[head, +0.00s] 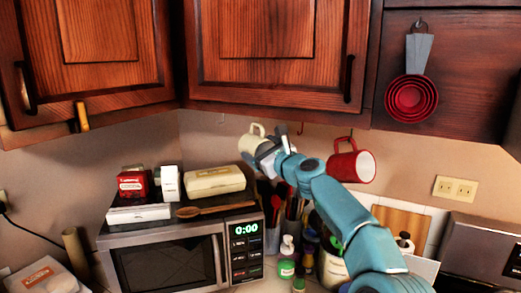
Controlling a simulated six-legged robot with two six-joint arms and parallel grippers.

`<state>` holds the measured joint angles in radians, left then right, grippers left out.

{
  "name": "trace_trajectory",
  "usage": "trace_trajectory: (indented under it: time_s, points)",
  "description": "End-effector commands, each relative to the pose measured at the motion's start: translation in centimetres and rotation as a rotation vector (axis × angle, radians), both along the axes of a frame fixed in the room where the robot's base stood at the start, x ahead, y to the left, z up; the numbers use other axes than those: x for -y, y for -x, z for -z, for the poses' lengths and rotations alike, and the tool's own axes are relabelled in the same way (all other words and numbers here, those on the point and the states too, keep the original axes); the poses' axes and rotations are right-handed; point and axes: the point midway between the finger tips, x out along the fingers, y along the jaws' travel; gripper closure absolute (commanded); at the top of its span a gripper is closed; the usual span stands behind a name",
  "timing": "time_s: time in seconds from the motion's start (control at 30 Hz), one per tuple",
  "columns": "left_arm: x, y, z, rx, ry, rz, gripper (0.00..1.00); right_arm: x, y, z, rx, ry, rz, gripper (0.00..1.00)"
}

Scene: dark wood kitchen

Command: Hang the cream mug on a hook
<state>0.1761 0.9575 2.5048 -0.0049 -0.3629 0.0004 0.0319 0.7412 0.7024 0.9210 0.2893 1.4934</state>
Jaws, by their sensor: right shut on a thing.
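The cream mug (247,144) is in the middle of the head view, up in the air just below the upper cabinets. My right gripper (265,149) is shut on it, and the fingers hide part of the mug. The mug's upper curved part is close under the cabinet edge; I cannot tell whether it touches a hook. A pale hook (222,118) shows to the left of the mug and a reddish hook (300,128) to the right, both under the cabinet. My left gripper is not in view.
A red mug (340,166) hangs under the cabinet, right of my gripper. Below stand a microwave (168,266) with boxes and a wooden spoon (216,208) on top, utensils, and several bottles (287,260). Red measuring cups (411,98) hang at the upper right.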

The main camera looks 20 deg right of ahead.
Motion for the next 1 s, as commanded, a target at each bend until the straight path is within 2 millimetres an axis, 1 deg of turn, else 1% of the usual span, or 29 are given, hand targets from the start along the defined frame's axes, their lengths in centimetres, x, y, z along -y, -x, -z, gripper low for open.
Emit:
trace_trajectory:
  time_s: [0.3,0.33,0.37,0.77,1.0]
  points:
    - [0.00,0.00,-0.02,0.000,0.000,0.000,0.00,0.01,0.03,-0.15,0.003,-0.001,0.001,0.58]
    - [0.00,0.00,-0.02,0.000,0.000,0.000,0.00,0.01,0.03,-0.15,0.003,-0.001,0.001,0.08]
    - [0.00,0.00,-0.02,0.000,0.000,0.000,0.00,0.01,0.03,-0.15,0.003,-0.001,0.001,0.00]
    - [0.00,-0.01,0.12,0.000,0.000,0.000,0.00,0.01,0.08,0.07,-0.001,0.000,-0.001,0.00]
    - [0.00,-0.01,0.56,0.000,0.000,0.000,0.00,0.21,0.68,0.10,0.000,-0.001,-0.001,0.00]
